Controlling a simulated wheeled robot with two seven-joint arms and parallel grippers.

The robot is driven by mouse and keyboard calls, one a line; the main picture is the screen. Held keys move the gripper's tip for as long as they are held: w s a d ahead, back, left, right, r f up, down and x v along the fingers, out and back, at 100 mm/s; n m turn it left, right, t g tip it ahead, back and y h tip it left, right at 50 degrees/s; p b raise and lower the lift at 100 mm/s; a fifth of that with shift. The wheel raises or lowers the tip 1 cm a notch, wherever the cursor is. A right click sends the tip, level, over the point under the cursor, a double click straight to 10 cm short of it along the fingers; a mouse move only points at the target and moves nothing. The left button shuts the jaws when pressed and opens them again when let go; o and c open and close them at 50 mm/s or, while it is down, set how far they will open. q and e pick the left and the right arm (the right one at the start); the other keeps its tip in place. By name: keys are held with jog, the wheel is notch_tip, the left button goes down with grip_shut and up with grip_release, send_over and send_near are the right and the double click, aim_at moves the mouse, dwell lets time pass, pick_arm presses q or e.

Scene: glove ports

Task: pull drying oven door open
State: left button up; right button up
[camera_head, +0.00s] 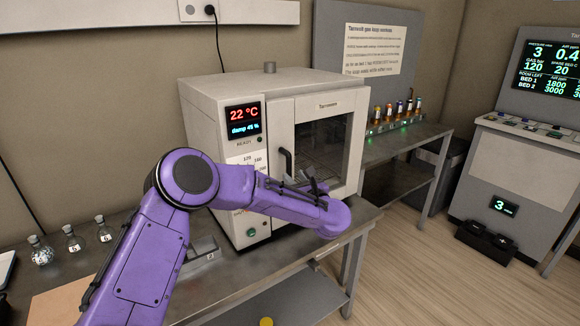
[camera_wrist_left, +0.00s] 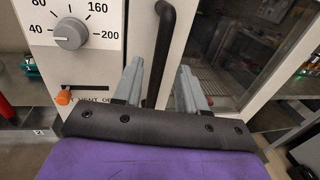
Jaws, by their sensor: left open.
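The drying oven (camera_head: 250,83) is a white box on a metal bench, with a lit panel reading 22 °C. Its door (camera_head: 328,106) has a dark glass window and looks shut. The black upright door handle (camera_head: 286,160) is at the door's left side; its lower part is hidden by my arm. My left gripper (camera_head: 312,184) is in front of the door by the handle. In the left wrist view the handle (camera_wrist_left: 163,50) runs down between the two open grey fingers (camera_wrist_left: 159,78). I cannot tell whether they touch it. My right gripper is not in view.
Small flasks (camera_head: 75,238) stand on the bench at left. A rack of bottles (camera_head: 395,122) stands on a side table at right. A grey console (camera_head: 520,165) is at far right. The floor (camera_head: 405,275) in front of the oven's right side is clear. A dial (camera_wrist_left: 70,33) is left of the handle.

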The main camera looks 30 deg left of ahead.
aim_at(290, 173)
pick_arm(q)
jog(key=p+x, duration=0.1)
jog(key=x, duration=0.3)
jog(key=shift+w+a, duration=0.1)
jog(key=shift+a, duration=0.3)
jog(key=shift+w+a, duration=0.15)
jog(key=shift+w, duration=0.05)
